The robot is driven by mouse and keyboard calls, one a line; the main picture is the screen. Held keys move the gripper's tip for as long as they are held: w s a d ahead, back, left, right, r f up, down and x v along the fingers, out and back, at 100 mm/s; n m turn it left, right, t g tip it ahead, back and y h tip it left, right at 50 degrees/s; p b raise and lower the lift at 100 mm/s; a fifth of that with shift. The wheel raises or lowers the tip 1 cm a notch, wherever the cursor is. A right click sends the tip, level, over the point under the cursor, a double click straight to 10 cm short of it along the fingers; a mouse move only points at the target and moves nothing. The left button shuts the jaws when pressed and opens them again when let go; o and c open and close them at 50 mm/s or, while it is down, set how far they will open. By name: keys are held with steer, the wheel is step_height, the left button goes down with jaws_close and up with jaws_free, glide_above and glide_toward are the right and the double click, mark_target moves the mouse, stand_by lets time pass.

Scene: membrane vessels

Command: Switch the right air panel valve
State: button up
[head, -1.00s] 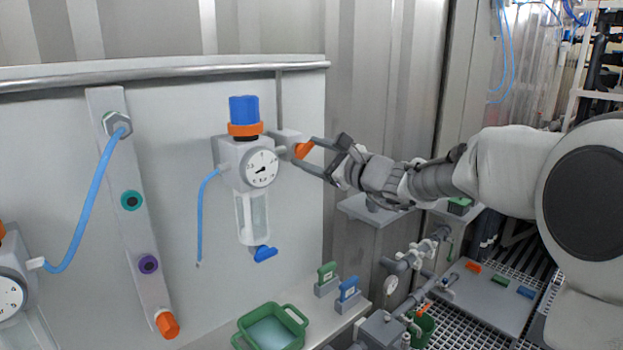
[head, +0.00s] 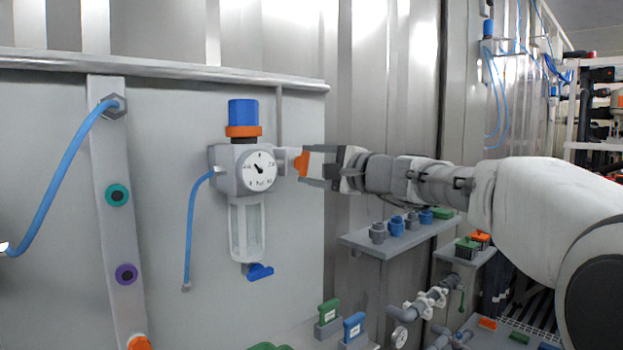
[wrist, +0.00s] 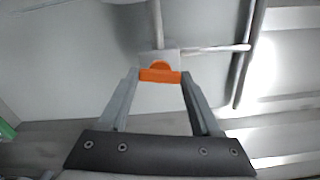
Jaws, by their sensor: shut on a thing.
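The right air panel valve has an orange handle (head: 301,163) at the right side of the air regulator (head: 232,170), which has a blue and orange knob, a round gauge and a clear bowl. My gripper (head: 308,165) comes in from the right and is shut on the orange handle. In the wrist view, the orange handle (wrist: 160,75) sits between the two fingertips of my gripper (wrist: 160,82), against the pale valve body (wrist: 158,57). Part of the handle is hidden by the fingers in the head view.
A slanted strip with a green port (head: 117,195) and a purple port (head: 126,274) stands left on the panel. A blue hose (head: 65,170) hangs from it. A shelf with fittings (head: 395,235) and pipework lie below my arm. A metal rail (head: 170,70) runs along the panel top.

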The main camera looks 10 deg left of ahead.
steer(key=shift+n, duration=0.3)
steer(key=o, duration=1.4)
steer(key=p+v, duration=0.1)
steer(key=v, duration=1.6)
steer(key=shift+s+d, duration=0.1)
steer(key=shift+d, duration=0.1)
steer(key=s+a+f+n+g+h, duration=0.2)
steer(key=s+f+n+g+h, duration=0.1)
steer(key=s+f, duration=0.55)
steer(key=s+d+f+n+g+h, duration=0.25)
steer(key=s+d+f+h, duration=0.3)
steer(key=s+f, duration=0.3)
steer(key=s+d+f+n+g+h, duration=0.1)
steer(key=s+d+f+n+h, duration=0.4)
steer(key=s+f, duration=0.4)
steer(key=shift+m, duration=0.35)
steer(key=r+p, duration=0.8)
steer(key=p, duration=0.1)
steer(key=d+r+p, duration=0.1)
steer(key=r+p, duration=0.7)
steer(key=p, duration=0.1)
steer(key=d+r+p, duration=0.1)
steer(key=r+p, duration=0.8)
steer(key=shift+w+r, duration=0.1)
steer(key=shift+w, duration=0.3)
